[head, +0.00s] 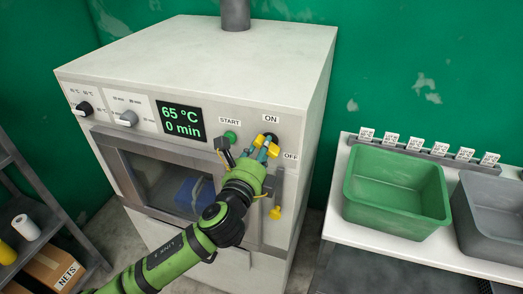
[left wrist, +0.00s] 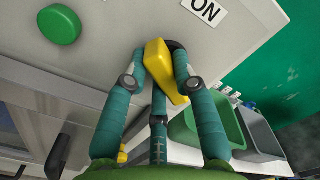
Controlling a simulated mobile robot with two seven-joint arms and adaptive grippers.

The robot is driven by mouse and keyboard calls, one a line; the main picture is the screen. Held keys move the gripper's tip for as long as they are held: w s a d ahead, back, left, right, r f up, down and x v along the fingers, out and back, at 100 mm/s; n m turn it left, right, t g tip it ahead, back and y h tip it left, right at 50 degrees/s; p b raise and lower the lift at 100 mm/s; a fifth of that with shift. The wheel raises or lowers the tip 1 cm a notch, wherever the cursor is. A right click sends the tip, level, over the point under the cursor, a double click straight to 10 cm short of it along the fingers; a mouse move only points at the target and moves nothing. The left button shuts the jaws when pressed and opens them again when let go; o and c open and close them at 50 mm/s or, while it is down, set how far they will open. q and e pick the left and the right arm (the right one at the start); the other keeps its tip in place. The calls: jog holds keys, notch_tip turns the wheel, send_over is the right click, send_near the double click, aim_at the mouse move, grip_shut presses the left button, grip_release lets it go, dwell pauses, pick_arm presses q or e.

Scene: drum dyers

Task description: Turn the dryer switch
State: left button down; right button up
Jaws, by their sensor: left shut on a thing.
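The dryer (head: 215,60) is a large pale cabinet with a front panel. Its yellow switch (left wrist: 163,68) sits on a dark round base below the ON label (head: 271,118), with the OFF label (head: 290,156) lower to the right. My left gripper (head: 266,147) is shut on the yellow switch handle, with its teal fingers on both sides of it in the left wrist view (left wrist: 157,72). In the head view the fingers hide much of the switch, and its exact angle is hard to tell. My right gripper is not in view.
A green START button (head: 231,137) is left of the switch. The display (head: 182,121) reads 65 °C and 0 min. A yellow-tipped lever (head: 274,212) is below. Green (head: 352,190) and grey bins stand on a table at right.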

pick_arm(q)
jog(key=n, duration=0.6)
jog(key=shift+f+b, duration=0.2)
jog(key=shift+b, duration=0.15)
jog(key=shift+d, duration=0.1)
jog(key=c, duration=1)
grip_release()
jog(key=v, duration=1.2)
